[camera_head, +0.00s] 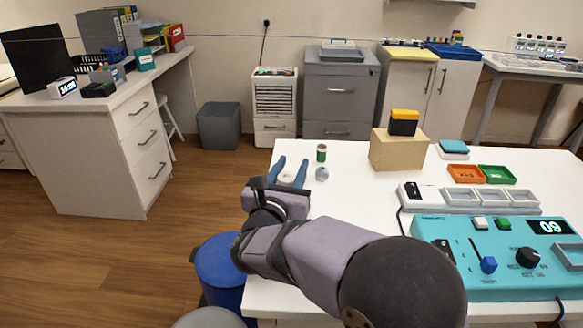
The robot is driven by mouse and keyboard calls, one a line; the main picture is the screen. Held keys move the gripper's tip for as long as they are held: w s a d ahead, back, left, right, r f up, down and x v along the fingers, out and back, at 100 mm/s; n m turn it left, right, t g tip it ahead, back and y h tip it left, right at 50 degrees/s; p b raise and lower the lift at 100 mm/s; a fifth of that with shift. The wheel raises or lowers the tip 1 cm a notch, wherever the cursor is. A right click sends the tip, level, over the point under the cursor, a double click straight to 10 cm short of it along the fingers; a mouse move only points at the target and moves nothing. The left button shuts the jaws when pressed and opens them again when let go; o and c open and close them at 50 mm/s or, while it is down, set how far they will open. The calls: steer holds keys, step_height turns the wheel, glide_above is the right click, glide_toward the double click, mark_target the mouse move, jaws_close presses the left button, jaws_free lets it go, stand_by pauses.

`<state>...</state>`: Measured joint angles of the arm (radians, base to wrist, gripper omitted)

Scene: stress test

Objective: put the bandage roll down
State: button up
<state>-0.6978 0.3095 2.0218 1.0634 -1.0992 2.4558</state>
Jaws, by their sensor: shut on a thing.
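My gripper (289,171) is over the left part of the white table (362,218), with two blue fingers pointing away from me. It is shut on a small whitish thing, which I take for the bandage roll (287,178). The roll is small in view and partly hidden by the fingers and wrist. I cannot tell whether it touches the table.
A green can (321,153) and a small grey round thing (322,174) stand just right of my gripper. A wooden block (398,151) bears a black and yellow thing (404,122). A teal console (465,285) fills the near right. A blue bin (220,262) stands left of the table.

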mark_target(288, 174)
steer(key=shift+f, duration=0.2)
steer(key=o, duration=1)
steer(key=shift+o, duration=0.2)
steer(key=shift+r, duration=0.15)
steer(key=shift+r+p, duration=0.2)
steer(key=shift+p, duration=0.1)
steer(key=s, duration=0.3)
steer(key=shift+a+r, duration=0.3)
steer(key=shift+r, duration=3.1)
